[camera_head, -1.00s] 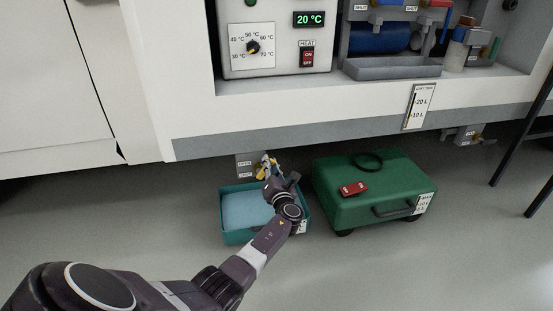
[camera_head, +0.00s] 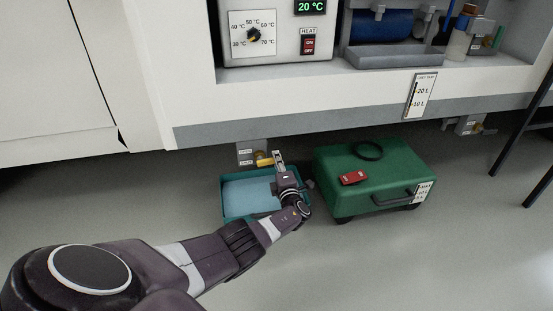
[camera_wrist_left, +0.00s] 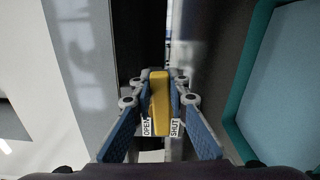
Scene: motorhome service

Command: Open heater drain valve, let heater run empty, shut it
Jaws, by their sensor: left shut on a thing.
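The yellow drain valve handle (camera_head: 264,159) is under the vehicle's lower edge, by a small label plate (camera_head: 247,154). My left gripper (camera_head: 277,160) reaches it from the right. In the left wrist view the handle (camera_wrist_left: 159,100) is between the two blue-padded fingers of the left gripper (camera_wrist_left: 159,88), which is shut on it. An OPEN label (camera_wrist_left: 147,127) is to its left and a SHUT label (camera_wrist_left: 175,128) to its right. A teal tray (camera_head: 226,205) with a pale blue inside stands below the valve; I cannot tell its liquid level. My right gripper is out of view.
A green wheeled tank (camera_head: 330,178) stands right of the tray, with a red item (camera_head: 353,178) and a black ring (camera_head: 368,150) on top. The heater panel (camera_head: 276,55) above reads 20 °C. Dark legs (camera_head: 525,140) stand at the far right. The front floor is clear.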

